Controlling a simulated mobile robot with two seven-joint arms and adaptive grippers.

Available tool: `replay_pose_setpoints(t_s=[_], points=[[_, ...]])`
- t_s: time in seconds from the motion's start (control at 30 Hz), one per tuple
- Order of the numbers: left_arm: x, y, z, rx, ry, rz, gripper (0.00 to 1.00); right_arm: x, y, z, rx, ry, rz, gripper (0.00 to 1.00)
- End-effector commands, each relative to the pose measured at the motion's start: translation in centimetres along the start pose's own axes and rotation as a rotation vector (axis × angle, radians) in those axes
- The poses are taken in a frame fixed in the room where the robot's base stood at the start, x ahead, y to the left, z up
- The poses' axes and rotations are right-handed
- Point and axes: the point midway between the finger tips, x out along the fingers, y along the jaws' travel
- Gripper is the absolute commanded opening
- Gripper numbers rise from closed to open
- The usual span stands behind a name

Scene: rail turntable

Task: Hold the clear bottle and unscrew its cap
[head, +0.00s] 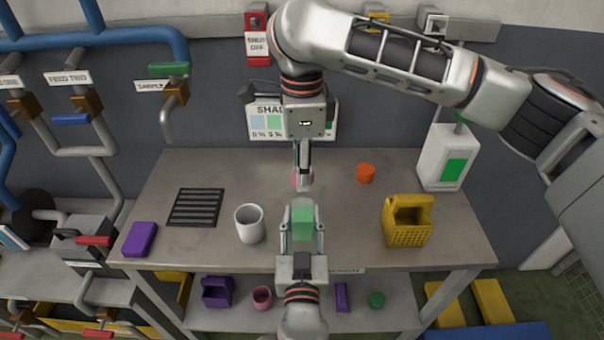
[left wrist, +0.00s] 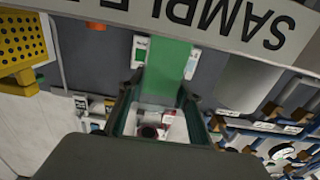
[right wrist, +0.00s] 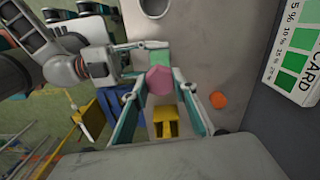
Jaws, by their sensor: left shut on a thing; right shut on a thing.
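A green, see-through-looking body (head: 303,222), which I take for the clear bottle, stands between the fingers of my left gripper (head: 302,226) at the table's front middle.
A grey mug (head: 250,225) stands left of the bottle, with a black rack (head: 195,207) and a purple block (head: 140,239) farther left. To the right are an orange cylinder (head: 366,173), a yellow basket (head: 407,222) and a white container (head: 443,155).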

Motion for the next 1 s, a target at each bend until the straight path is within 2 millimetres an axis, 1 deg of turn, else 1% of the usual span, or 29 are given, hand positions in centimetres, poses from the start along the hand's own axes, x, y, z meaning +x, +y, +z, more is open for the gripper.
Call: replay_pose_setpoints(t_s=[0.1,0.2,0.47,0.5,0.57,0.87,1.0], points=[[0.00,0.00,-0.01,0.000,0.000,0.000,0.00,-0.69,-0.01,0.02,0.000,0.000,-0.001,0.01],[0.00,0.00,-0.01,0.000,0.000,0.000,0.00,-0.97,0.01,0.02,0.000,0.000,0.000,0.01],[0.00,0.00,-0.01,0.000,0.000,0.000,0.00,-1.05,0.02,0.02,0.000,0.000,0.000,0.01],[0.00,0.00,-0.02,0.000,0.000,0.000,0.39,-1.05,0.02,0.02,0.000,0.000,0.000,0.01],[0.00,0.00,-0.01,0.000,0.000,0.000,0.53,-1.05,0.02,0.02,0.000,-0.001,0.000,0.01],[-0.01,0.00,0.00,0.000,0.000,0.000,0.53,-1.04,0.02,0.02,0.000,-0.001,0.000,0.01],[-0.73,0.02,0.04,-0.001,-0.001,0.001,0.53,-1.04,0.02,0.02,0.000,-0.001,0.000,0.01]])
